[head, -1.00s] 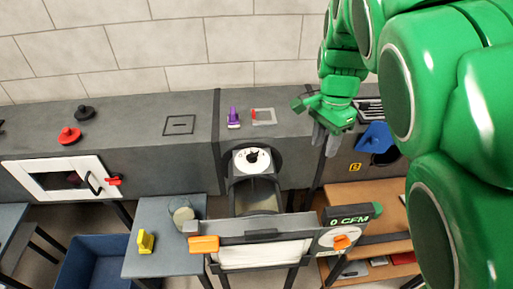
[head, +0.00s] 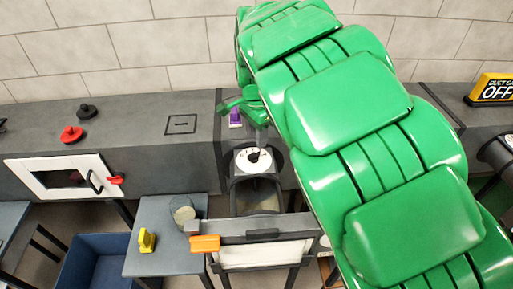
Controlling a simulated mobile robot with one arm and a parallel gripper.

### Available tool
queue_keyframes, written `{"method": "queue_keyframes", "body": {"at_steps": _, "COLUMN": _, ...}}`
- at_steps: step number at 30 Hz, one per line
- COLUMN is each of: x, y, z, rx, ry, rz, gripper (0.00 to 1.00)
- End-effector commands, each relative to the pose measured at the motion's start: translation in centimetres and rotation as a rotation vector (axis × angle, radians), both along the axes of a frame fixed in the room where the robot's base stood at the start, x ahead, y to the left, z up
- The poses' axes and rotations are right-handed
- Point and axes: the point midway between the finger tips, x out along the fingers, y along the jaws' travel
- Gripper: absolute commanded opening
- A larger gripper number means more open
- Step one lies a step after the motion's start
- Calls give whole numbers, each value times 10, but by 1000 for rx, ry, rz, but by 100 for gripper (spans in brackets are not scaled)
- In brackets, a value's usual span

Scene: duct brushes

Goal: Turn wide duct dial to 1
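A white round dial with a black knob (head: 253,159) sits on the round opening at the front of the grey duct (head: 150,135). Its marks are too small to read. My gripper (head: 261,137) hangs just above the dial, with its grey fingers pointing down. A gap to the dial cannot be judged, and whether the fingers are apart is not clear. My green arm covers the duct to the right and most of the right side of the bench.
A purple brush (head: 235,117) stands on the duct beside my gripper. Red (head: 71,134) and black (head: 86,111) knobs sit at the left. Below are a white-doored hatch (head: 62,178), a small table (head: 160,262) with a yellow piece (head: 147,240), and a blue bin (head: 95,262).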

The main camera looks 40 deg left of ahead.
Motion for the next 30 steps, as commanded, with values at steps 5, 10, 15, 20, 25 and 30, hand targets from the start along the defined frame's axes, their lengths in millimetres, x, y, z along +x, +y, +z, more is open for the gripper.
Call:
{"method": "queue_keyframes", "body": {"at_steps": 5, "x": 0, "y": 0, "z": -26, "rx": -1, "ry": 0, "rz": 0, "gripper": 38}}
{"method": "queue_keyframes", "body": {"at_steps": 10, "x": 0, "y": 0, "z": -46, "rx": 0, "ry": 0, "rz": 0, "gripper": 38}}
{"method": "queue_keyframes", "body": {"at_steps": 15, "x": 0, "y": 0, "z": -54, "rx": 2, "ry": -3, "rz": 0, "gripper": 38}}
{"method": "queue_keyframes", "body": {"at_steps": 20, "x": 0, "y": 0, "z": -54, "rx": 2, "ry": -3, "rz": 0, "gripper": 38}}
{"method": "queue_keyframes", "body": {"at_steps": 25, "x": 0, "y": 0, "z": -54, "rx": 3, "ry": -2, "rz": 0, "gripper": 18}}
{"method": "queue_keyframes", "body": {"at_steps": 30, "x": 0, "y": 0, "z": -54, "rx": 2, "ry": -1, "rz": 0, "gripper": 0}}
